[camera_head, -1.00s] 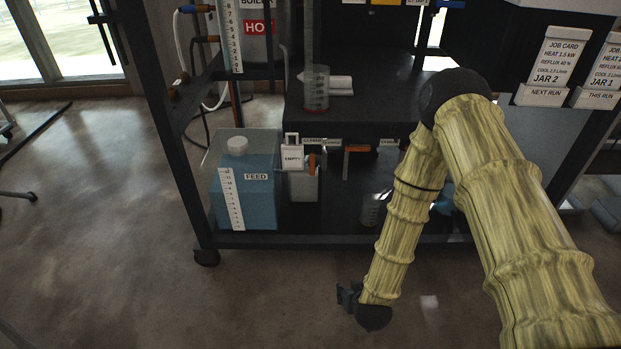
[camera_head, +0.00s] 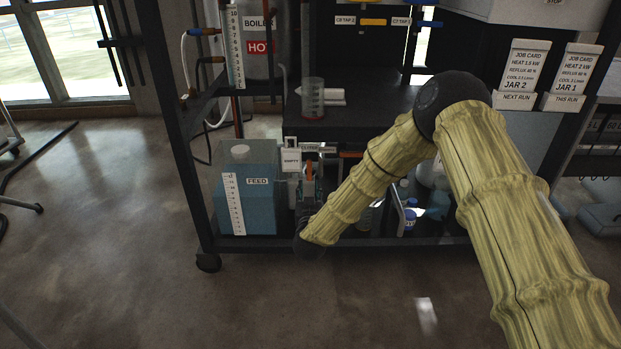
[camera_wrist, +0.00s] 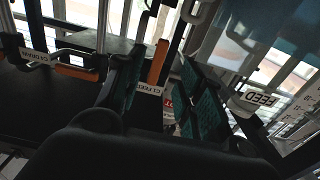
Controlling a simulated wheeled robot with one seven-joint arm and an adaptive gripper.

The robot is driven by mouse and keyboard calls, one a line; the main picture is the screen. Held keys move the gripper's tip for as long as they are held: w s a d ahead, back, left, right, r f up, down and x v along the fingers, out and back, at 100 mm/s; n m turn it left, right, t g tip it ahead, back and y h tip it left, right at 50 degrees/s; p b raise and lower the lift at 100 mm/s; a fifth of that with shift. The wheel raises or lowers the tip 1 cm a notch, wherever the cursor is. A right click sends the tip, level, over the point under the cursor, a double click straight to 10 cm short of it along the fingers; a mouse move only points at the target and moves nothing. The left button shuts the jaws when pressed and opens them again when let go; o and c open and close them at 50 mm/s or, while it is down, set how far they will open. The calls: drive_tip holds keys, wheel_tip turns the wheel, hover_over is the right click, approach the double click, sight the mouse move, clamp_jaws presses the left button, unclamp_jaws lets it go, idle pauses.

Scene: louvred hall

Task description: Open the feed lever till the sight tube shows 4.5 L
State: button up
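An orange lever handle (camera_wrist: 158,62) stands upright beyond a label reading C1 FEED (camera_wrist: 150,90). In the head view the orange lever (camera_head: 320,165) is just right of the blue FEED tank (camera_head: 262,205). My gripper (camera_wrist: 163,72) is open, its two dark green-padded fingers either side of the handle in the wrist view; I see no clear contact. In the head view my gripper (camera_head: 306,192) is low in front of the lever. A numbered sight scale (camera_head: 235,45) is beside the boiler (camera_head: 262,30); its liquid level is not readable.
A second orange lever (camera_wrist: 76,71) with its own label is at left in the wrist view. An EMPTY tag (camera_head: 291,160) hangs near the feed lever. A measuring beaker (camera_head: 312,98) stands on the dark shelf.

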sight(309, 176)
drive_tip(key=w+b, duration=0.4)
drive_tip(key=w, duration=0.3)
drive_tip(key=shift+f, duration=0.15)
drive_tip(key=shift+r+p, duration=0.2)
drive_tip(key=shift+p, duration=0.1)
drive_tip(key=shift+w, duration=0.9)
clamp_jaws()
